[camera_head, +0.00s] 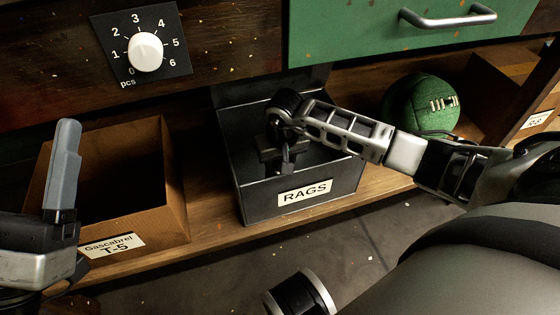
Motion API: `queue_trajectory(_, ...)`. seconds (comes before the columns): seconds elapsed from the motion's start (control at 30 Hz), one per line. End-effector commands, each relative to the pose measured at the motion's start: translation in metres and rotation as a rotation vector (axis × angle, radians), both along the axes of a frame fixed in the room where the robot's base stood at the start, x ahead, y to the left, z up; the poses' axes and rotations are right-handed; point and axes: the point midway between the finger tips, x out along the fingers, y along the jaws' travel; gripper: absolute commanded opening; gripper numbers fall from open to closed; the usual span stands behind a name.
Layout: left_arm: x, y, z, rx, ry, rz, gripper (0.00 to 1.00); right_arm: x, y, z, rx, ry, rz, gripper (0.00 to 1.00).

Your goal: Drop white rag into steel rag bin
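The steel rag bin (254,204) is a dark open box with a "RAGS" label on its front, standing on the wooden shelf. My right arm reaches in from the right, and its gripper (285,160) points down over the bin's opening. Its fingertips are dark against the bin, so I cannot tell whether they are open or shut. I see no white rag; the bin's inside is dark and partly covered by my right gripper. My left gripper (65,140) is at the left edge, in front of a cardboard box, with one grey finger showing upright.
The open cardboard box (172,190) labelled "Gascabrel T-5" stands left of the bin. A green ball (420,103) lies on the shelf behind my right arm. Another box (500,75) is at the right. A dial panel (118,45) and a green drawer (380,45) are above.

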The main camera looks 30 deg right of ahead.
Motion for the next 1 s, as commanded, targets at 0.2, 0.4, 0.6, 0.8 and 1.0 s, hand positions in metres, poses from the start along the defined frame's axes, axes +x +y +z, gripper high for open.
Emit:
queue_trajectory(0.2, 0.000, 0.000, -0.001, 0.002, 0.006, -0.002, 0.72, 0.000, 0.000, 0.000, 0.000, 0.000, 0.000, 0.49)
queue_trajectory(0.4, 0.003, 0.000, -0.003, -0.005, 0.060, -0.007, 0.72, 0.000, 0.001, 0.008, 0.001, 0.000, 0.001, 0.49)
queue_trajectory(0.6, 0.010, 0.002, -0.036, -0.074, 0.367, -0.024, 0.72, -0.002, 0.000, 0.042, -0.003, -0.005, 0.003, 0.49)
queue_trajectory(0.8, 0.005, -0.001, -0.065, -0.130, 0.608, -0.056, 0.72, -0.008, 0.002, 0.074, -0.002, -0.003, 0.002, 0.49)
queue_trajectory(1.0, 0.000, -0.004, -0.079, -0.156, 0.712, -0.073, 0.72, -0.011, 0.003, 0.087, 0.000, -0.001, 0.001, 0.49)
